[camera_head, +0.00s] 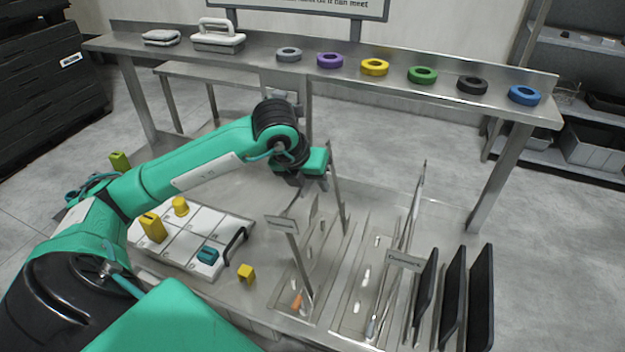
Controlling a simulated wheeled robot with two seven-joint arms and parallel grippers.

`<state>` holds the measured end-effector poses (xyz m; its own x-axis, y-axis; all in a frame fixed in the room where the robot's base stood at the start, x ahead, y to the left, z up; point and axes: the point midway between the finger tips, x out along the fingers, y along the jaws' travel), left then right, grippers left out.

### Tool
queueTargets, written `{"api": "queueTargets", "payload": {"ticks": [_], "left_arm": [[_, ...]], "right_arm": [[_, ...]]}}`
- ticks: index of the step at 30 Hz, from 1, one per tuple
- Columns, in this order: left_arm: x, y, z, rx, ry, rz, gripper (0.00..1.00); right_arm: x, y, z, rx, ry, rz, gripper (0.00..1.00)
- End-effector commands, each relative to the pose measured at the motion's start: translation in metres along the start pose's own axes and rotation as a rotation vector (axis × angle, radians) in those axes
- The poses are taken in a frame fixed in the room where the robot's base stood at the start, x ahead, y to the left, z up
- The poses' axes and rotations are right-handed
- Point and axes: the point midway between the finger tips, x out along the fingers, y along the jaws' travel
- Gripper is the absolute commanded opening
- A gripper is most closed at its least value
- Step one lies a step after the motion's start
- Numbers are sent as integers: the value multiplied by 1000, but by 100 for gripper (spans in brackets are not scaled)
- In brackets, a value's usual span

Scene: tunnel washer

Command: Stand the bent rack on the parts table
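The steel parts table (262,300) fills the lower middle of the head view. I cannot clearly make out which thing is the bent rack. Thin upright metal pieces stand near the table's middle, one slanting piece (417,200) on the right and one post (336,190) beside my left gripper. My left gripper (296,187) hangs over the table's far middle, pointing down. Its fingers are small and partly hidden by its own wrist, so I cannot tell whether they are open or hold anything. My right gripper is not in view.
A white panelled tray (180,247) with yellow and teal blocks lies at left. Small labelled signs (404,261) stand on the table. Several black plates (481,300) stand upright at right. A raised steel shelf (260,53) with coloured rings runs across the back.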

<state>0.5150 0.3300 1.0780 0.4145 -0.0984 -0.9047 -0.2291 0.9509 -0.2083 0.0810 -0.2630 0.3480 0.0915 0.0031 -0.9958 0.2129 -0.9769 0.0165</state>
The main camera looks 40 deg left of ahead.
Motion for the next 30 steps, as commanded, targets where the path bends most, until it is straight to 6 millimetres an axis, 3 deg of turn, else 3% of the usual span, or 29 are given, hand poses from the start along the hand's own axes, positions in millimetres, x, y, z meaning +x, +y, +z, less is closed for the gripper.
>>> {"api": "queueTargets", "payload": {"ticks": [4, 8, 15, 21, 30], "left_arm": [[-4, 0, 0, 0, 0, 0, 34], [-22, 0, 0, 0, -4, -1, 34], [-79, 0, 1, 1, -9, -1, 34], [-116, 0, 1, 1, -7, -2, 34], [-139, 0, 0, 0, -5, -2, 34]], "right_arm": [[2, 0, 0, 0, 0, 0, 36], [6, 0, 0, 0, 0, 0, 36], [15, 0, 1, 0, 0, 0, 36], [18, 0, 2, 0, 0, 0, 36], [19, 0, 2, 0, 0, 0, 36]]}}
